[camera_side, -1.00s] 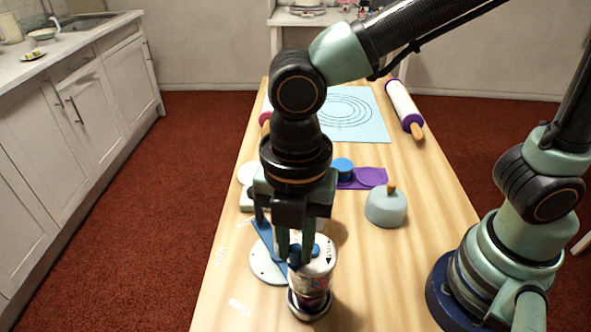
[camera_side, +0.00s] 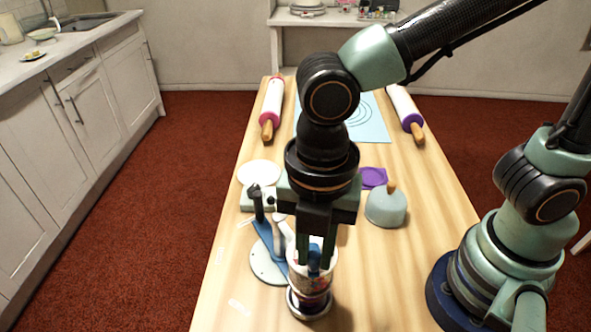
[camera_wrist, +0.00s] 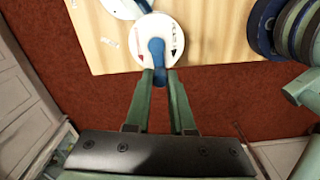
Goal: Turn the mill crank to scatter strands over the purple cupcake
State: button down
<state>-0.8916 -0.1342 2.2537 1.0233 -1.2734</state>
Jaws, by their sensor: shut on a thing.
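The mill (camera_side: 309,284) is an upright cylinder with a patterned body and a dark-rimmed foot, near the front end of the table. In the wrist view its white round top (camera_wrist: 172,27) carries red and dark marks. The blue crank (camera_wrist: 157,47) lies across that top and points towards my gripper. My gripper (camera_side: 315,258) comes down from above and is shut on the knob of the crank (camera_wrist: 160,75), with one finger on each side. I cannot make out a purple cupcake in either view.
A blue bar on a white round base (camera_side: 264,270) stands close left of the mill. A grey dome with a wooden knob (camera_side: 386,208) and a flat purple piece (camera_side: 373,177) lie behind. Rolling pins (camera_side: 272,108) flank a blue mat (camera_side: 370,122).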

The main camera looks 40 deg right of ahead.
jog(key=c, duration=0.8)
grip_release()
jog(key=shift+o, duration=0.2)
jog(key=shift+r, duration=3.5)
jog(key=w+d+m+t, duration=0.2)
jog(key=w+d+m, duration=0.3)
jog(key=d+m, duration=0.6)
jog(key=w+d+m+t, duration=0.3)
jog(key=w+d+m, duration=0.1)
jog(key=d+m, duration=0.8)
jog(key=shift+w+d+r+m+t, duration=0.15)
jog(key=shift+w+r+m+t, duration=0.25)
jog(key=shift+m, duration=0.5)
